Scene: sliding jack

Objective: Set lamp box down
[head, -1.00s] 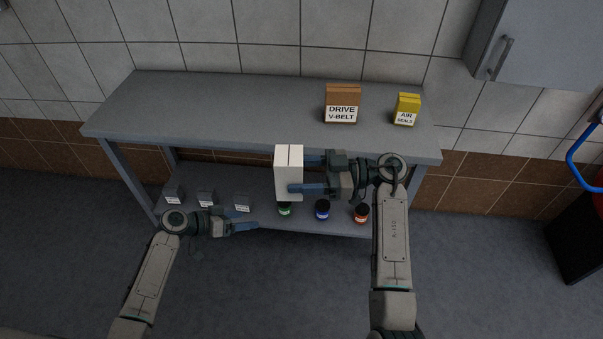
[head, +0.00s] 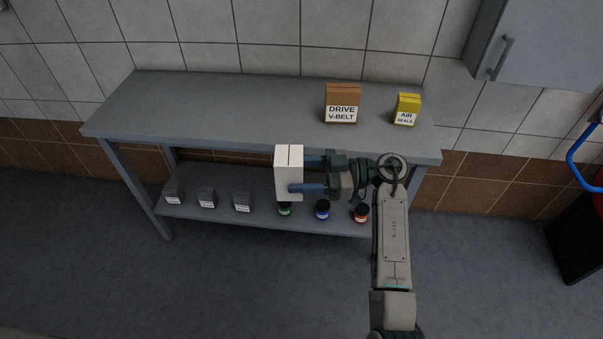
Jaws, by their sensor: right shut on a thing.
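A white box with a dark line across its top, which I take to be the lamp box (head: 289,168), is held in my right gripper (head: 308,174). The blue fingers are shut on it from the right side. The box is upright, in front of the front edge of the grey bench (head: 230,115), and appears clear of it. Its front face shows no label that I can read. My left gripper is out of the view.
A brown DRIVE V-BELT box (head: 342,103) and a yellow AIR SEALS box (head: 407,109) stand on the bench's right half. The left half of the top is clear. Several small grey boxes (head: 207,197) and jars, one blue (head: 323,209), stand on the lower shelf.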

